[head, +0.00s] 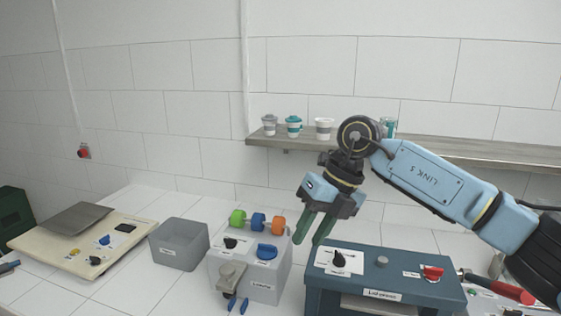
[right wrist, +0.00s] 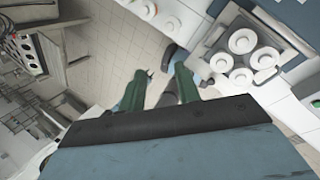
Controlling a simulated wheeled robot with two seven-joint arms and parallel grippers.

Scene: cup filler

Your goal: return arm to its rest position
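My right arm comes in from the right in the head view, bent above the counter. My right gripper (head: 311,228) hangs with its dark green fingers pointing down, above the gap between the grey filler machine (head: 262,285) and the blue lid press (head: 350,280). In the right wrist view the two fingers of this gripper (right wrist: 160,82) stand apart with nothing between them. They look open and empty, with tiled floor showing beyond. My left gripper does not show clearly in either view.
A wooden shelf (head: 440,150) behind the arm holds several cups (head: 293,126). An empty grey bin (head: 180,244) and a cream panel (head: 80,248) stand left. A red-handled tool (head: 510,290) lies at right. The right wrist view shows a tray (right wrist: 212,62) of white round items.

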